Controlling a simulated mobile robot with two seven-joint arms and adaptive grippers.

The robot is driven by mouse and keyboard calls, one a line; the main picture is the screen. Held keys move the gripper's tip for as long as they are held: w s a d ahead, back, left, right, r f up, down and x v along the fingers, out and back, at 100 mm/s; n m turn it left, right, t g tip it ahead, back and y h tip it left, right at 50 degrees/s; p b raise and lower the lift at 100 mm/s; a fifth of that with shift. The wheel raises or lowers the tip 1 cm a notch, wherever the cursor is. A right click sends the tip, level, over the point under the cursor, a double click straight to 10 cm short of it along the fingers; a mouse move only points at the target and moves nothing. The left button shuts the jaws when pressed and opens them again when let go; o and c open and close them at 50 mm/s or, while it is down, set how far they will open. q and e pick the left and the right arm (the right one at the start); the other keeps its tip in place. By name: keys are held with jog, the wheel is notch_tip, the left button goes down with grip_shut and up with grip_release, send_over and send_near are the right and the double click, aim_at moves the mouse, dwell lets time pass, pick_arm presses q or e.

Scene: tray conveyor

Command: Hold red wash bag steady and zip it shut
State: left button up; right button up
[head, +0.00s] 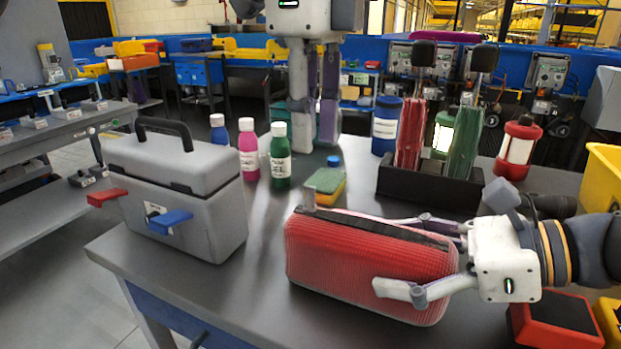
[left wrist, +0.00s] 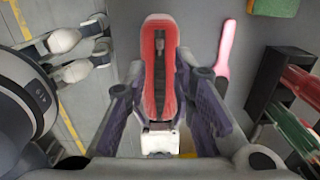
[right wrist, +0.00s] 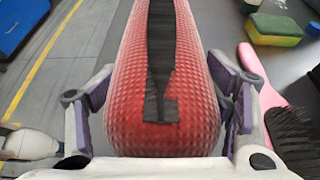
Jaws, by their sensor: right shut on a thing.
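The red wash bag (head: 345,262) lies on the dark table, a ribbed block with a black zip strip (head: 370,229) along its top. A small grey tab (head: 309,197) stands up at its left end. My right gripper (head: 418,257) comes from the right and is shut on the bag's right end, one finger on each side; the right wrist view shows the bag (right wrist: 195,90) between its fingers. My left gripper (head: 315,135) hangs in the air beyond the bag, fingers down, open and empty. A red, dark-centred shape (left wrist: 160,30) shows between its fingers in the left wrist view.
A grey toolbox (head: 190,190) stands at left, with several bottles (head: 280,157) and a sponge (head: 328,184) behind. A dark rack (head: 430,188) stands at back right. A pink brush (right wrist: 252,65) lies beside the bag. A red-and-black box (head: 555,318) sits at front right.

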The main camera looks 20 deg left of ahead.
aim_at(310, 199)
pick_arm(q)
notch_tip(310, 199, down, 7)
jog(key=shift+f, duration=0.15)
jog(key=shift+c, duration=0.3)
grip_shut()
